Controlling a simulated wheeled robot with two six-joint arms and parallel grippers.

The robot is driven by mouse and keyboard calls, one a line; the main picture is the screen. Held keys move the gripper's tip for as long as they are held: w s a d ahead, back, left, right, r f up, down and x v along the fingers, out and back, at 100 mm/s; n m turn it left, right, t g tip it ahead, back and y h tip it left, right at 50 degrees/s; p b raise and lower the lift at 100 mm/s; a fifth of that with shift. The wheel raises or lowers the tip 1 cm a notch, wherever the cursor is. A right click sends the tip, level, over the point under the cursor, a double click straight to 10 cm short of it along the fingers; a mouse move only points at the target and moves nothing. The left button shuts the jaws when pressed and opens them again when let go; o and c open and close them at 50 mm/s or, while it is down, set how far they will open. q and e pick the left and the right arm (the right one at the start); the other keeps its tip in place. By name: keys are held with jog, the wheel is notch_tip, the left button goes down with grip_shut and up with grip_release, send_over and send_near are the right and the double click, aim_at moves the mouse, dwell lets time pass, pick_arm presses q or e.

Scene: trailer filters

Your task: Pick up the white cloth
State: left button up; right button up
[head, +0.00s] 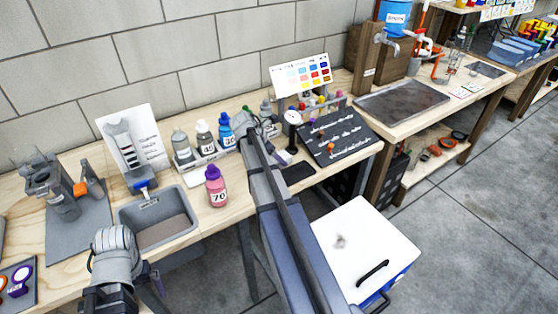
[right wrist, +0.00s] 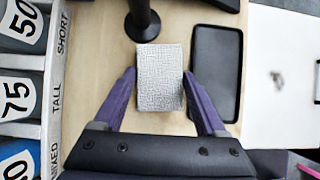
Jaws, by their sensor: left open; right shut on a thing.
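The white cloth (right wrist: 160,78) is a small pale rectangle with a fine maze-like texture in the right wrist view. It lies between the two purple fingers of my right gripper (right wrist: 159,92), which is shut on it. My right fingertips are mostly hidden there. My left gripper (head: 138,285) is open at the lower left, in front of the grey basin (head: 185,236), with its fingers only partly visible.
A shallow black tray (right wrist: 215,72) lies just right of the cloth. A dark round-based stand (right wrist: 144,27) is close above it. Numbered bottles stand in a rack (head: 204,158) to the left, with a pink bottle (head: 216,190) in front. A white-lidded box (head: 365,250) stands below.

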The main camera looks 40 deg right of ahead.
jog(key=shift+c, duration=0.6)
jog(key=shift+r, duration=0.2)
notch_tip(320, 180, up, 18)
jog(key=p, duration=1.8)
jog(key=shift+f, duration=0.15)
jog(key=o, duration=0.8)
jog(key=c, duration=0.7)
